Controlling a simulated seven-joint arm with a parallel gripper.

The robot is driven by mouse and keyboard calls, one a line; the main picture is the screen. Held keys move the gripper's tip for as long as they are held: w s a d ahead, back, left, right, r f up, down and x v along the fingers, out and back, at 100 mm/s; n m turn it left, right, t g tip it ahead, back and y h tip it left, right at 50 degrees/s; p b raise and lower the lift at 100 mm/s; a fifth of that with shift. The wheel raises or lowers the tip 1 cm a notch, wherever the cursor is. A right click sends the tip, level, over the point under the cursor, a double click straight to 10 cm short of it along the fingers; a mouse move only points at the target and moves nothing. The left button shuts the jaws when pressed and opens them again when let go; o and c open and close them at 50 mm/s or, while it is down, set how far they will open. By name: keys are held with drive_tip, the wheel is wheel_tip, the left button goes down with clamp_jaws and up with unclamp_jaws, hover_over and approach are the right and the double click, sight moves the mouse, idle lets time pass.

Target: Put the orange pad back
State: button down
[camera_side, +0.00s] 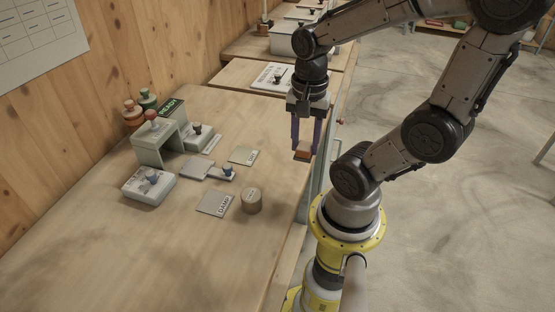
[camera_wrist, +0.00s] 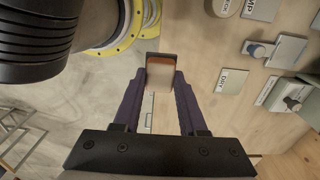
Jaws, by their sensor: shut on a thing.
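My gripper (camera_side: 304,146) has its purple fingers shut on the orange pad (camera_side: 303,156). It holds the pad near the right edge of the wooden bench (camera_side: 120,255). In the wrist view the pad (camera_wrist: 160,76) sits between the two fingertips, showing a pale face, an orange band and a dark end. The wrist view has floor on the left of the pad and bench top on the right. I cannot tell the pad's exact height over the bench. No place marked for the pad can be made out.
A DAMP card (camera_side: 216,203) and a DRY card (camera_side: 244,156) lie on the bench near a round wooden piece (camera_side: 251,201). A grey-green stand (camera_side: 150,150), a knobbed box (camera_side: 149,187) and a READY sign (camera_side: 171,108) are farther left. The front bench top is clear.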

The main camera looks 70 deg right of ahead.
drive_tip(key=w+d+f, duration=0.2)
drive_tip(key=w, duration=0.1)
hover_over(278, 170)
drive_tip(key=f, duration=0.5)
drive_tip(key=shift+s+a, duration=0.1)
drive_tip(key=shift+s, duration=0.1)
drive_tip(key=shift+w+f, duration=0.15)
drive_tip(key=shift+f, duration=0.05)
drive_tip(key=shift+w+f, duration=0.1)
drive_tip(key=shift+f, duration=1.5)
drive_tip(key=shift+f, duration=0.15)
drive_tip(key=shift+c, duration=2.3)
unclamp_jaws()
